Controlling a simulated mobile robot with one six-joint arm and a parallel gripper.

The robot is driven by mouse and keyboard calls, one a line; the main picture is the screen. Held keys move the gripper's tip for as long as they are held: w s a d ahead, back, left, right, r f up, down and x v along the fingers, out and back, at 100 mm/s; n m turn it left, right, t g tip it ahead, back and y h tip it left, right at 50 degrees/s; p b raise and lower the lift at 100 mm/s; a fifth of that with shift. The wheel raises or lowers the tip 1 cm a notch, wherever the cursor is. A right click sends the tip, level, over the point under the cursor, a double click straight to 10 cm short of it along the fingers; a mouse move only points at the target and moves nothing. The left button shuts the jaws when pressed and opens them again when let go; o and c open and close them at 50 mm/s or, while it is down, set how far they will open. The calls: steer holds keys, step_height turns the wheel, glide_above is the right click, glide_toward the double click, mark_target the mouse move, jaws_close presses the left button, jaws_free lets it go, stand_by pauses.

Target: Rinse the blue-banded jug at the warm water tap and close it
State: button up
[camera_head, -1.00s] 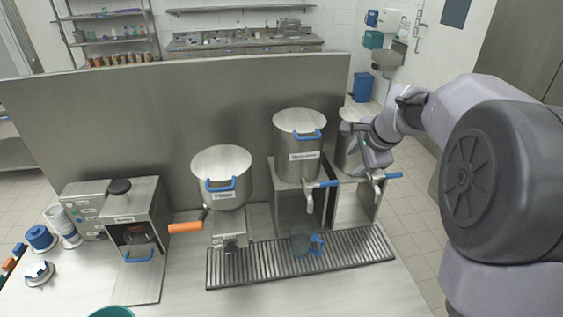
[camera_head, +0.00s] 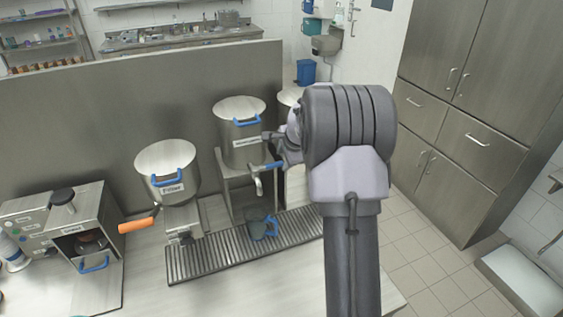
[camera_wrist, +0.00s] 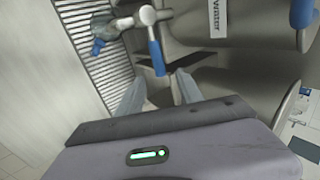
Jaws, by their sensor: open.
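That vessel's tap has a blue lever (camera_head: 272,166), which points down toward my gripper in the wrist view (camera_wrist: 155,57). My gripper (camera_wrist: 161,80) is open. Its fingertips are close to the lever's end, one to each side; I cannot tell whether they touch it. In the head view my arm largely hides the gripper.
A third vessel (camera_head: 290,98) stands on the right, mostly behind my arm. The grate (camera_head: 205,259) runs along the front. A steel machine (camera_head: 75,230) stands at left; the front counter is clear.

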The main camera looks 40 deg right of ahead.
mark_target(281, 163)
steer(key=x, duration=0.3)
steer(key=shift+w+f, duration=0.1)
steer(key=shift+c, duration=0.2)
jaws_close()
